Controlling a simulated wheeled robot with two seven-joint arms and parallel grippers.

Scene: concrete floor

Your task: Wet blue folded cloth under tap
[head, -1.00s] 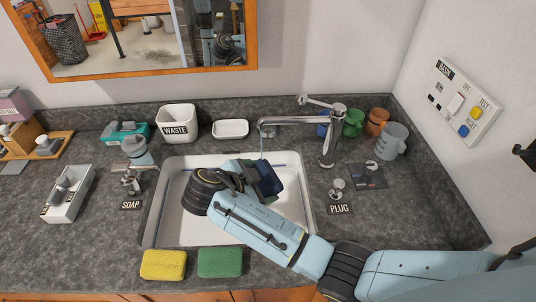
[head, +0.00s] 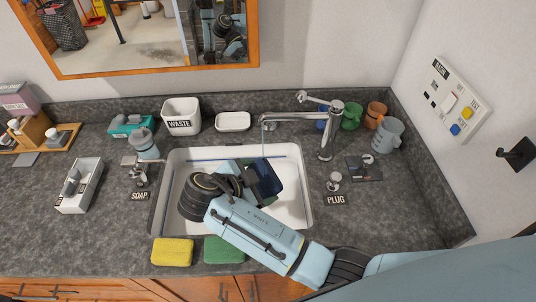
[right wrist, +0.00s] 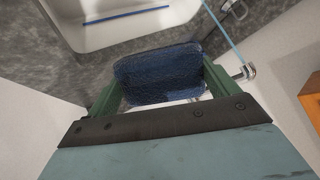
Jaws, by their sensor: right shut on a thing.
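My right gripper (head: 252,184) is over the sink basin, shut on the blue folded cloth (head: 268,178). In the right wrist view the dark blue cloth (right wrist: 158,74) sits between the two green fingers (right wrist: 160,88). The chrome tap (head: 327,138) stands behind the basin, its spout reaching left. A thin blue water stream (head: 263,140) falls from the spout toward the cloth's far edge. In the right wrist view the stream (right wrist: 224,38) passes beside the cloth; I cannot tell whether it touches. My left gripper is not in view.
The white sink (head: 296,208) lies around the gripper. Yellow (head: 172,252) and green (head: 224,249) sponges lie at its front edge. A soap dispenser (head: 140,172) is left; a plug (head: 333,182) and several mugs are right. A waste bin (head: 182,118) and white dish (head: 233,121) stand behind.

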